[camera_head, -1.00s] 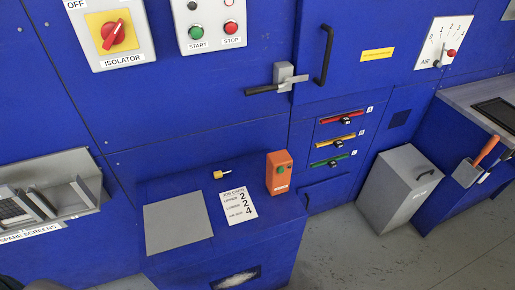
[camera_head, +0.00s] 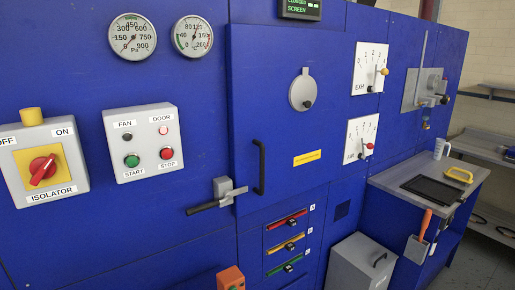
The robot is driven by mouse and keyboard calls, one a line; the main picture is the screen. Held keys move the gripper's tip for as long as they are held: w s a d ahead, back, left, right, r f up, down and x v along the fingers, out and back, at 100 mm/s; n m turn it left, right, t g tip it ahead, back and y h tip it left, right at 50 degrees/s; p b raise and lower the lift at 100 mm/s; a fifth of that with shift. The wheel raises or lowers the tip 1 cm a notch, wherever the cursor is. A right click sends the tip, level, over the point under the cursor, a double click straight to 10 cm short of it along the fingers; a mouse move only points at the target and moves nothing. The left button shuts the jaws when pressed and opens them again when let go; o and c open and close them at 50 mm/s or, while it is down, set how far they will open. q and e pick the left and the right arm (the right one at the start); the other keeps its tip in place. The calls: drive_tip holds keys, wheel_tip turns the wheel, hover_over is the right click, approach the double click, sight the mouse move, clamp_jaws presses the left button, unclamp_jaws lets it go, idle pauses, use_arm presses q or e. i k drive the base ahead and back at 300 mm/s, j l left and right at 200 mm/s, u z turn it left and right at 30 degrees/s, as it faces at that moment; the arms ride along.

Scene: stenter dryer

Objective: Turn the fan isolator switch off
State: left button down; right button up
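The isolator switch (camera_head: 43,170) is a red rotary knob on a yellow square plate, on a grey box (camera_head: 68,190) at the left of the blue panel. The box is marked OFF at its upper left, ON at its upper right and ISOLATOR below. The knob's handle is tilted, with one end to the upper right and the other to the lower left. A yellow cylinder (camera_head: 32,116) sits on top of the box. Neither of my grippers is in view.
A grey fan and door button box (camera_head: 143,142) is right of the isolator. A grey bin (camera_head: 358,264) and a worktop (camera_head: 405,182) stand at the right. An orange box (camera_head: 231,279) shows at the bottom.

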sight(41, 168)
drive_tip(key=k+j+u, duration=0.1)
drive_tip(key=u, duration=1.05)
drive_tip(key=k+z, duration=0.15)
drive_tip(key=i+j, duration=0.05)
